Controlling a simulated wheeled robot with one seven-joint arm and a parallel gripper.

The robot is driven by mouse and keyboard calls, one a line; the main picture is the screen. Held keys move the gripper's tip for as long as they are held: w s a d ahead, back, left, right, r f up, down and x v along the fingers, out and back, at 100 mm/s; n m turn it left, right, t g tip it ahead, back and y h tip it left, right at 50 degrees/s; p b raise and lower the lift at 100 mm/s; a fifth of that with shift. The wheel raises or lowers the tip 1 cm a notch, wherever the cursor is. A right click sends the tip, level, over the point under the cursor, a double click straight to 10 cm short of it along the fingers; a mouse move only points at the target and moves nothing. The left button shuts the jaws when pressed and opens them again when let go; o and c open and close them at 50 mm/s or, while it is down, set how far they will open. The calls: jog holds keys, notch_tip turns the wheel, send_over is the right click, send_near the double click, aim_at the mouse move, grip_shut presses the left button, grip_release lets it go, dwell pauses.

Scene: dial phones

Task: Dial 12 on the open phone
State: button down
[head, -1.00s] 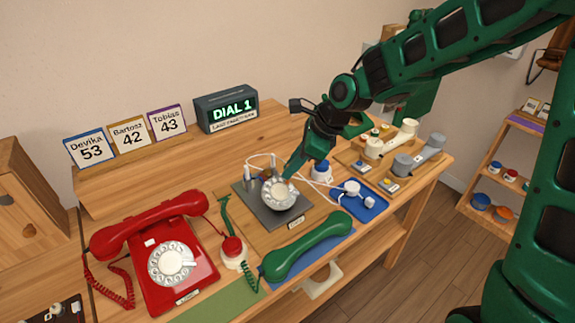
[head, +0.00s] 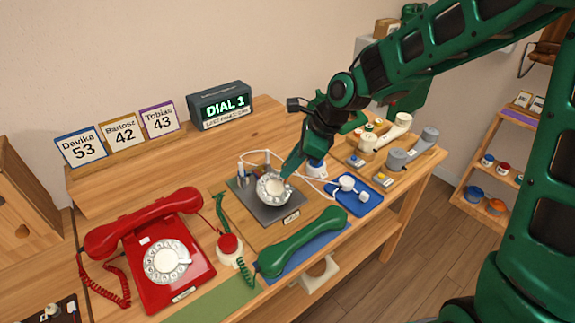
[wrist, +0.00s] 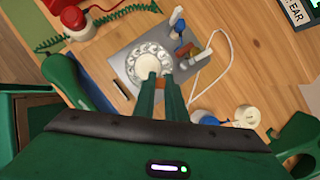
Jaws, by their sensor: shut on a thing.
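The open phone is a bare pale dial (head: 272,190) on a grey plate (head: 290,211), with wires and small parts behind it. The dial also shows in the wrist view (wrist: 147,58). My gripper (head: 286,175) is at the right side of the dial. In the wrist view, its green fingertips (wrist: 158,78) overlap the dial's near rim, with a small orange-brown piece (wrist: 160,84) between them. The fingers hide part of the rim, and I cannot tell which hole they are at. The display (head: 222,106) reads "DIAL 1", with a smaller line below too small to read surely.
A red phone (head: 165,255) stands at left, and a green handset (head: 302,242) lies in front. A red-topped white part (head: 229,247) is left of the plate. A blue tray (head: 358,200) and grey phone parts (head: 408,152) are at right. Name cards (head: 122,133) stand behind.

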jog(key=shift+s, duration=0.15)
jog(key=shift+s+d+f, duration=0.2)
jog(key=shift+s, duration=0.1)
jog(key=shift+s+d+r, duration=0.1)
jog(key=shift+s+r, duration=0.05)
jog(key=shift+r, duration=0.25)
jog(key=shift+s+d+r, duration=0.1)
jog(key=shift+s+r, duration=0.05)
jog(key=shift+r, duration=0.25)
notch_tip(320, 180, up, 6)
jog(key=s+d, duration=0.1)
jog(key=s, duration=0.1)
jog(key=shift+s+d+r, duration=0.15)
jog(key=shift+d+r, duration=0.1)
jog(key=shift+d, duration=0.05)
